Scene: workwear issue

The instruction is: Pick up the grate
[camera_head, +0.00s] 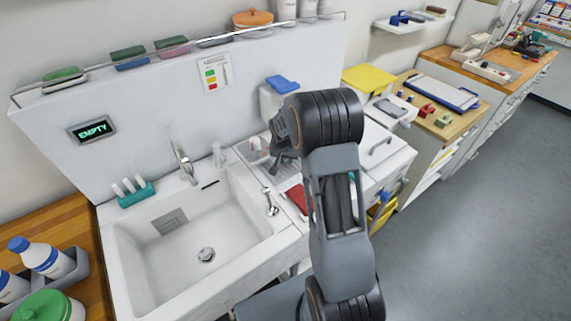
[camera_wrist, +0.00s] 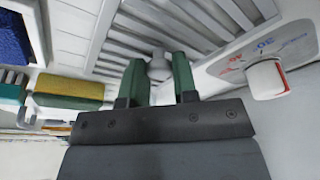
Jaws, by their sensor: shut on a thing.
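The grate (camera_wrist: 215,22) is a pale grey slatted panel that fills the upper part of the wrist view. A round grey knob stands in front of its slats. My gripper (camera_wrist: 158,66) has its green fingers on either side of this knob and is shut on it. In the head view the grate (camera_head: 288,172) lies on the counter right of the sink, partly hidden by my arm. My gripper's fingertips are hard to make out there.
A white fitting (camera_wrist: 268,78) with red and blue marks is close right of my gripper. The white sink (camera_head: 200,225) with a tap (camera_head: 183,160) is left of my arm. Grey floor (camera_head: 470,220) is clear at right.

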